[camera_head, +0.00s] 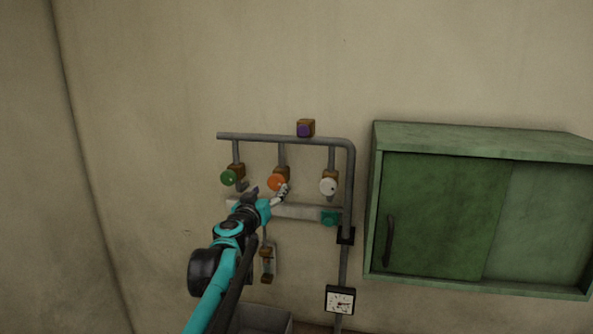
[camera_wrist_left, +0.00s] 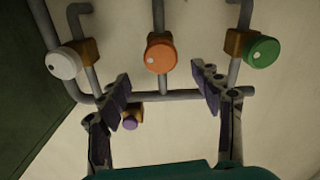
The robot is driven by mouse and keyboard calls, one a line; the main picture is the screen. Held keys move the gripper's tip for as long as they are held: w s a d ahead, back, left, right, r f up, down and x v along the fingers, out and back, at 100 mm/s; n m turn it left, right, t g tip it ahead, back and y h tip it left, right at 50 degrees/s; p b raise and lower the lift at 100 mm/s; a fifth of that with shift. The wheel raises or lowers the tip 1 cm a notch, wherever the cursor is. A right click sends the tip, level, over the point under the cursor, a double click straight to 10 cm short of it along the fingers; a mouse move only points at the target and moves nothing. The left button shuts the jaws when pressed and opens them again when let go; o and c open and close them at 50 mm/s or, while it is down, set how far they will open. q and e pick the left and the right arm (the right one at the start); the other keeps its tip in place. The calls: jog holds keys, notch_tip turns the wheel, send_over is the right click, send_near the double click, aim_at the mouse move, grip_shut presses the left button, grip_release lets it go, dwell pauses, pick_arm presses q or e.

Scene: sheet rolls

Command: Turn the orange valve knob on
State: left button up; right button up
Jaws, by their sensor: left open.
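The orange valve knob (camera_head: 277,182) sits on the wall pipework between a green knob and a white knob. My left gripper (camera_head: 268,190) is in front of the pipework, close to the orange knob. In the left wrist view its two fingers (camera_wrist_left: 165,80) are spread wide, with the orange knob beyond and between them. No contact with the knob is visible. My right gripper is in neither view.
The green knob (camera_head: 229,177) and the white knob (camera_head: 328,186) flank the orange one. A purple knob (camera_head: 304,130) sits on the top pipe and a teal knob (camera_head: 330,218) lower right. A gauge (camera_head: 340,300) hangs below. A green cabinet (camera_head: 440,215) juts out at right.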

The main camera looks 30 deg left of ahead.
aim_at(275, 183)
pick_arm(q)
jog(key=p+x, duration=0.1)
jog(key=x, duration=0.6)
jog(key=shift+w+a+f+p, duration=0.1)
jog(key=shift+w+p, duration=0.2)
jog(key=c, duration=1.2)
